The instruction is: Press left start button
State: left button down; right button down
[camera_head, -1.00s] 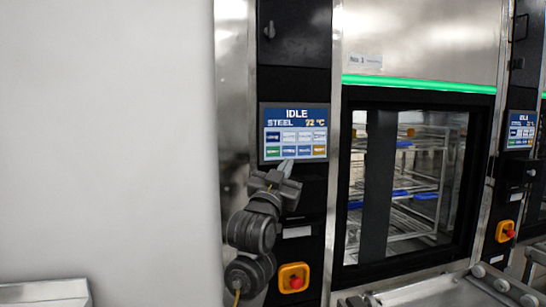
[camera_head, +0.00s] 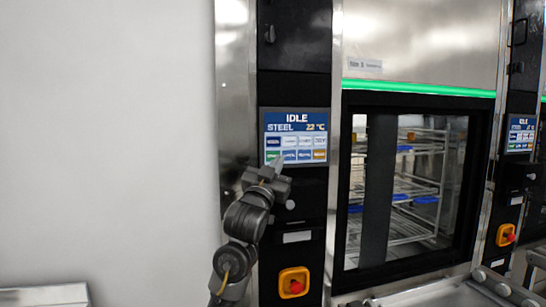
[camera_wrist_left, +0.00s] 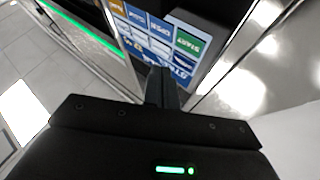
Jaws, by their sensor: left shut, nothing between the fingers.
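The left washer's control screen (camera_head: 295,136) reads IDLE, STEEL, 22 °C and has two rows of buttons. The green start button (camera_head: 273,156) is at the left of its bottom row. In the left wrist view the same button (camera_wrist_left: 187,42) reads START, with the screen tilted in the picture. My left gripper (camera_head: 278,162) is shut and empty at the screen's lower edge, its tips just right of the green button. In the left wrist view its fingers (camera_wrist_left: 161,82) point at the screen near START. I cannot tell whether the tips touch the screen. My right gripper is out of view.
An orange emergency stop (camera_head: 293,283) with a red knob sits below the screen. The washer's glass door (camera_head: 420,190) shows racks inside, with a green light strip (camera_head: 420,87) above. A second control screen (camera_head: 521,133) is at the far right. A blank pale wall (camera_head: 110,140) fills the left.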

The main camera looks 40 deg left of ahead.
aim_at(279, 151)
pick_arm(q)
jog(key=w+a, duration=0.2)
jog(key=shift+a+p, duration=0.35)
dwell(1.1)
jog(key=shift+w+a, duration=0.1)
jog(key=shift+a, duration=0.05)
dwell(0.8)
jog(key=shift+w+a, duration=0.1)
jog(key=shift+a, duration=0.1)
